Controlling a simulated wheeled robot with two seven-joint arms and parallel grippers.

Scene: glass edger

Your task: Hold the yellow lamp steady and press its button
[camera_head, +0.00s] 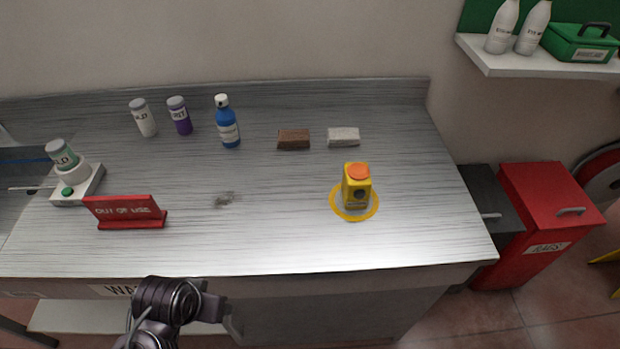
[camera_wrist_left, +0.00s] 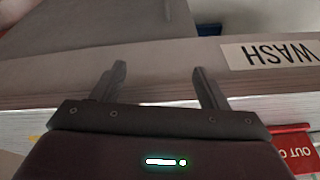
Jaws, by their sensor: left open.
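The yellow lamp (camera_head: 356,187) stands upright on the bench, inside a yellow ring (camera_head: 374,208) marked on the top. It has an orange top (camera_head: 358,171) and a dark round spot on its front that may be the button (camera_head: 359,195). My left arm shows at the bottom of the head view, in front of the bench's front edge and well to the left of the lamp. In the left wrist view my left gripper (camera_wrist_left: 160,80) is open and empty, near the bench edge with the WASH label (camera_wrist_left: 270,55). My right gripper is in neither view.
The grey bench top (camera_head: 270,230) is clear around the lamp. A brown block (camera_head: 293,139) and a pale block (camera_head: 343,137) lie behind it. Bottles, including a blue one (camera_head: 227,125), stand at the back left. A red sign (camera_head: 126,212) stands at the front left.

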